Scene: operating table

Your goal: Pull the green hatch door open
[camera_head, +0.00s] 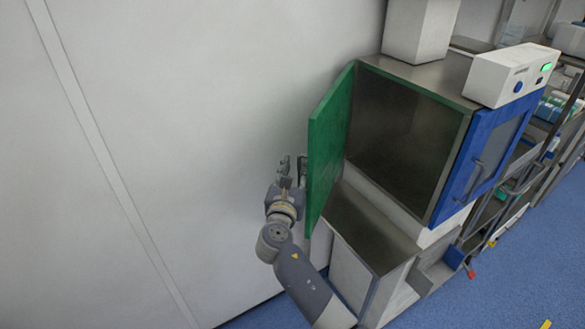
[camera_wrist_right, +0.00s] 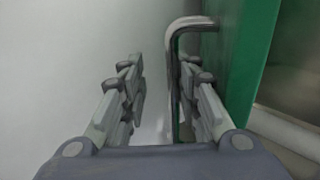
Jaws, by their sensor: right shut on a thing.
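The green hatch door (camera_head: 330,140) stands swung open at the left side of the metal cabinet opening (camera_head: 405,125). In the wrist view the door (camera_wrist_right: 246,60) is on the right, with its metal bar handle (camera_wrist_right: 172,62) on the outer face. My right gripper (camera_head: 293,165) is at the door's outer face, between the door and the wall. In the wrist view its fingers (camera_wrist_right: 160,75) stand either side of the handle, and it is shut on the handle. My left gripper is out of view.
A pale wall (camera_head: 170,130) is close to the left of the door and my arm. A blue-framed door (camera_head: 485,160) is on the cabinet's other face. A white control box (camera_head: 505,75) sits on top.

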